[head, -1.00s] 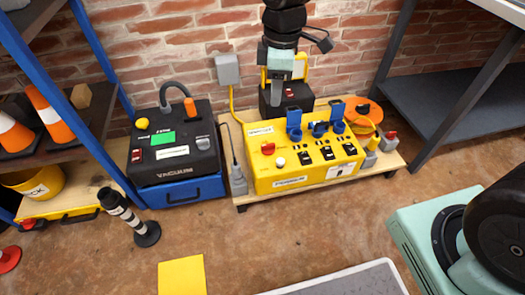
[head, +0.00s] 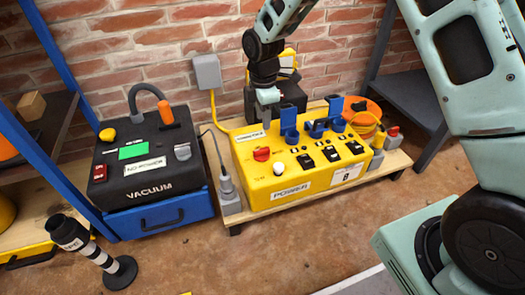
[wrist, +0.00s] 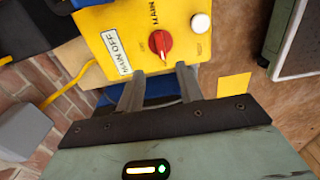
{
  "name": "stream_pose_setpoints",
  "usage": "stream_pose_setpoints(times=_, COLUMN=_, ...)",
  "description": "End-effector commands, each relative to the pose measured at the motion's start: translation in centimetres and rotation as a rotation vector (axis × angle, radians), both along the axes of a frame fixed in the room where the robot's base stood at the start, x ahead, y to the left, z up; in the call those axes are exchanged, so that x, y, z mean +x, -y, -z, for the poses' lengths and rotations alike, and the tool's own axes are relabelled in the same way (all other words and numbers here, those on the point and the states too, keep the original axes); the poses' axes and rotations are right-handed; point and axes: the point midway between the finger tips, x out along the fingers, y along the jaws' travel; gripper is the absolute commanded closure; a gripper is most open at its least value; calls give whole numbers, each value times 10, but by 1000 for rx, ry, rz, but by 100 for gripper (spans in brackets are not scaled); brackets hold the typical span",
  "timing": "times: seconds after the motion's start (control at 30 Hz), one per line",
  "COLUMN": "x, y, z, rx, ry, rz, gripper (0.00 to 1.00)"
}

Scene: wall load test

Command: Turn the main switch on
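The main switch is a red rotary knob (head: 261,153) on the left end of the top of a yellow power box (head: 290,188). The wrist view shows the knob (wrist: 160,44) with a white mark, beside the word MAIN and a label (wrist: 123,52) reading MAIN OFF. My gripper (head: 267,115) is above the box's back left part, behind the knob and apart from it. In the wrist view my gripper (wrist: 158,82) is open, its two fingers apart with nothing between them, and the knob lies just beyond the fingertips.
A white button (head: 278,169) sits near the knob. Blue sockets with raised lids (head: 289,122) and black switches (head: 331,153) stand to the right. A grey wall box (head: 207,71) with a yellow conduit is behind. A black vacuum (head: 150,165) stands left. Open floor lies in front.

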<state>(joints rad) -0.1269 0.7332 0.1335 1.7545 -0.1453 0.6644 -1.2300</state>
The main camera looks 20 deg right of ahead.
Motion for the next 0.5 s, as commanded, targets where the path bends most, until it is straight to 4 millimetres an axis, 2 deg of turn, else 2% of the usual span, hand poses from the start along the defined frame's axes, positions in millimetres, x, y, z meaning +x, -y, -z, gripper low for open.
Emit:
stream_pose_setpoints(times=0.03, x=0, y=0, z=17, rx=0, ry=-1, rz=-1, gripper=64)
stream_pose_setpoints(times=0.1, x=-1, y=-1, z=33, rx=0, ry=-2, rz=-1, gripper=64)
stream_pose_setpoints(times=0.3, x=-1, y=0, z=74, rx=-1, ry=-2, rz=0, gripper=64)
stream_pose_setpoints(times=0.5, x=-1, y=-1, z=106, rx=0, ry=-1, rz=0, gripper=64)
